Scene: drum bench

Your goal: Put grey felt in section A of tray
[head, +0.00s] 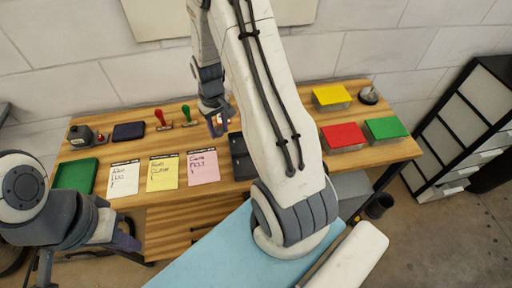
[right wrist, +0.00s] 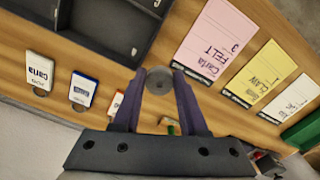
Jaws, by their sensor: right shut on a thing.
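The grey felt (right wrist: 159,80) is a small round grey piece with a darker centre, held between the purple fingertips in the right wrist view. My right gripper (head: 217,124) is shut on it, above the wooden bench, left of the tray in the head view. The dark tray (head: 240,160) has raised walls and compartments; it also shows in the right wrist view (right wrist: 132,52), cut off by the top edge. My right arm hides part of it in the head view. No section letter is readable. My left gripper (head: 126,238) is low at the left, its jaws unclear.
White (head: 124,180), yellow (head: 162,173) and pink (head: 203,167) notes lie on the bench; the pink one reads "Carla FELT 3". A green tray (head: 75,176), red stamp (head: 160,118) and green stamp (head: 187,114) are at left.

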